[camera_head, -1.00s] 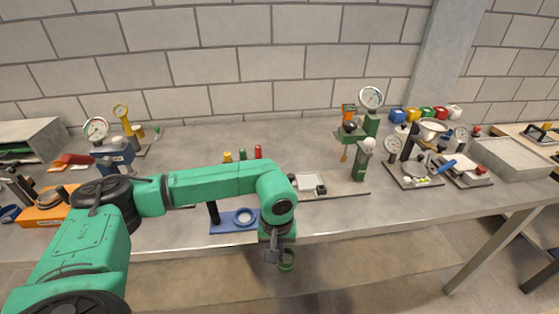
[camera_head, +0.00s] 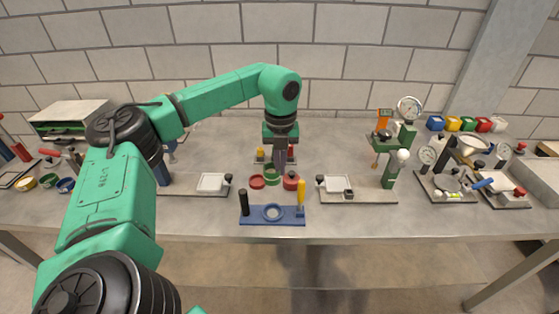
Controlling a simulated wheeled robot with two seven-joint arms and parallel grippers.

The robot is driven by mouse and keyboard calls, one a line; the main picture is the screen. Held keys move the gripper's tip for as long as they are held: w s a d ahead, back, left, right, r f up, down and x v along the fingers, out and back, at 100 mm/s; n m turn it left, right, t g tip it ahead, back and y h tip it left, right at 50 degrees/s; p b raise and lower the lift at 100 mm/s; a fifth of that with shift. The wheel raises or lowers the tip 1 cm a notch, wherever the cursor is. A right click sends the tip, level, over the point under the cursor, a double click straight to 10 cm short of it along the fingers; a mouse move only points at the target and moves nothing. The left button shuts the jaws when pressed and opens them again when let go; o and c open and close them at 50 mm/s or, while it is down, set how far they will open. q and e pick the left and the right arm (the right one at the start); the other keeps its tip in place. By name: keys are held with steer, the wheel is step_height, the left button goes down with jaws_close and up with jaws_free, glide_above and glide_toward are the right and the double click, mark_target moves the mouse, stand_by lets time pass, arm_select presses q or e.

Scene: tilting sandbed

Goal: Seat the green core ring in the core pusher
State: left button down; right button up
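My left gripper (camera_head: 280,172) points down over the middle of the bench, behind a blue base. Its narrow fingers appear closed on the wall of a green ring (camera_head: 271,178). The ring hangs at the fingertips between two red round pieces; its exact height above the bench is hard to tell. The blue base (camera_head: 285,219), which looks like the core pusher, lies near the bench's front edge. It has a round ring-shaped seat (camera_head: 272,212) in its middle, a black post (camera_head: 244,203) at its left and a yellow handle (camera_head: 301,194) at its right. My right gripper is out of view.
Red round pieces (camera_head: 257,183) (camera_head: 291,182) flank the held ring. A green press (camera_head: 391,170) stands further right. Coloured rings (camera_head: 48,181) lie far left. The front strip of bench is clear.

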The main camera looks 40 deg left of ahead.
arm_select(q)
step_height(320, 180, down, 4)
steer(key=n+b, duration=0.1)
steer(key=b, duration=0.2)
steer(key=shift+a+b, duration=0.15)
steer(key=shift+b, duration=0.15)
stand_by(0.5)
steer(key=shift+f+b, duration=3.1)
steer(key=shift+f, duration=1.95)
stand_by(1.6)
